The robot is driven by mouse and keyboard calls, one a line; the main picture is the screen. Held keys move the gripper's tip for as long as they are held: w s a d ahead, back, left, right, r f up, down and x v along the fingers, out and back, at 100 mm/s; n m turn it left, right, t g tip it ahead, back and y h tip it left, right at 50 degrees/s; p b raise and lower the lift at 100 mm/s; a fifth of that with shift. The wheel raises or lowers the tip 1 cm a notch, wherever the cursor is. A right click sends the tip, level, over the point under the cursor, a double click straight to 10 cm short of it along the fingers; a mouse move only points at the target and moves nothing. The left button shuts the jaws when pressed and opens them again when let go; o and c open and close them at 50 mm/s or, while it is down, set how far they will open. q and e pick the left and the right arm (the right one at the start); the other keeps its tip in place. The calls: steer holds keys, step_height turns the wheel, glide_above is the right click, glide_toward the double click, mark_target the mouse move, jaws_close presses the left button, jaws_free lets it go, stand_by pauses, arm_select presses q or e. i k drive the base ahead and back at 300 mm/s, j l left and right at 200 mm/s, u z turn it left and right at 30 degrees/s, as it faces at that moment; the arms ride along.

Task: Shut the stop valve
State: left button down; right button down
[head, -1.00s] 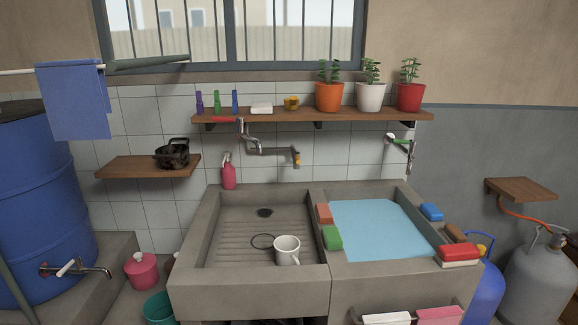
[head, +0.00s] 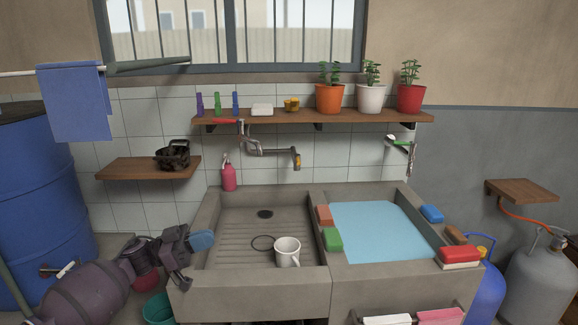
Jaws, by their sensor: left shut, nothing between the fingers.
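A tap with a bent metal spout (head: 270,152) is on the tiled wall below the long shelf, with a red lever (head: 225,121) at its upper left. A second wall fitting with a green lever (head: 398,142) and a metal pipe is to the right, above the water-filled basin. I cannot tell for sure which is the stop valve. My left gripper (head: 201,241) is shut and empty, its blue tip over the sink's left rim, below and left of both fittings. My right gripper is not in view.
The sink (head: 250,299) holds a white mug (head: 287,252) in its left basin. Sponges and soaps line the right basin. A pink bottle (head: 229,177) stands at the back left rim. Potted plants stand on the long shelf (head: 290,117).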

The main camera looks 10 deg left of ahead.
mark_target(297, 157)
steer(key=i, duration=1)
